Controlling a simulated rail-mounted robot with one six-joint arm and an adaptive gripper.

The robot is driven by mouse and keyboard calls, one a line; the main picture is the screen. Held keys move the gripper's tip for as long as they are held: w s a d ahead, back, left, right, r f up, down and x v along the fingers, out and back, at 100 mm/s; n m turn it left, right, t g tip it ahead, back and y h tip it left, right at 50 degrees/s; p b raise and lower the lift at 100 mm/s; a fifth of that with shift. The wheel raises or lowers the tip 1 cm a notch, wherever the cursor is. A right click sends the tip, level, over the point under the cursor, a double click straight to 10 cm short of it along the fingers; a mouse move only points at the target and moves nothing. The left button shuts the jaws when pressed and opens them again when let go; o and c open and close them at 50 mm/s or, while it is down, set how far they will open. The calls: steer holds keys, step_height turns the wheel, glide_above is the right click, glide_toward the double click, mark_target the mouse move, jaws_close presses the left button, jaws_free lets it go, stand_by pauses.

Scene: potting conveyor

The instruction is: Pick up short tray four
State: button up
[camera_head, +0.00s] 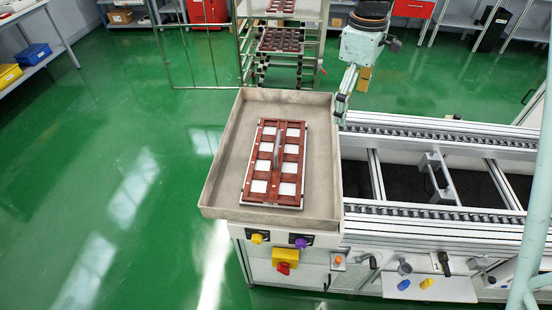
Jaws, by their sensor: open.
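A dark red tray (259,165) with two rows of pale square cells lies in a shallow beige bin (222,165) at the end of the conveyor. A grey upright piece stands along its middle. Similar red trays sit on the wire rack behind, one on an upper shelf (281,5) and others on the shelf below (281,39). I see no label that tells which is short tray four. My gripper (341,108) is open and points down by the bin's far right corner, apart from every tray. Its fingertips are small in the picture.
The conveyor (440,135) with rollers and rails runs off to the right of the bin. The wire rack (246,60) stands close behind the bin. Control knobs and a red switch (284,267) are on the front. Green floor (130,120) is open on the left.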

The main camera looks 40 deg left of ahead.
mark_target(278, 141)
steer(key=s+a+f+n, duration=0.1)
steer(key=s+a+f, duration=0.1)
steer(key=a+f, duration=0.2)
steer(key=s+a+f+n, duration=0.2)
steer(key=s+a+f, duration=0.1)
steer(key=a, duration=0.7)
steer(key=s+a+f+n, duration=0.2)
steer(key=s+a+f, duration=0.1)
steer(key=a+f, duration=0.3)
steer(key=shift+s+a+b, duration=0.1)
steer(key=shift+a+b, duration=0.3)
steer(key=shift+a, duration=0.25)
steer(key=shift+f, duration=0.1)
steer(key=shift+f+b, duration=0.55)
steer(key=shift+f, duration=3.65)
steer(key=shift+f, duration=0.15)
steer(key=shift+s+f+b, duration=0.1)
steer(key=shift+f+b, duration=0.45)
steer(key=shift+f, duration=1.9)
steer(key=c, duration=1.5)
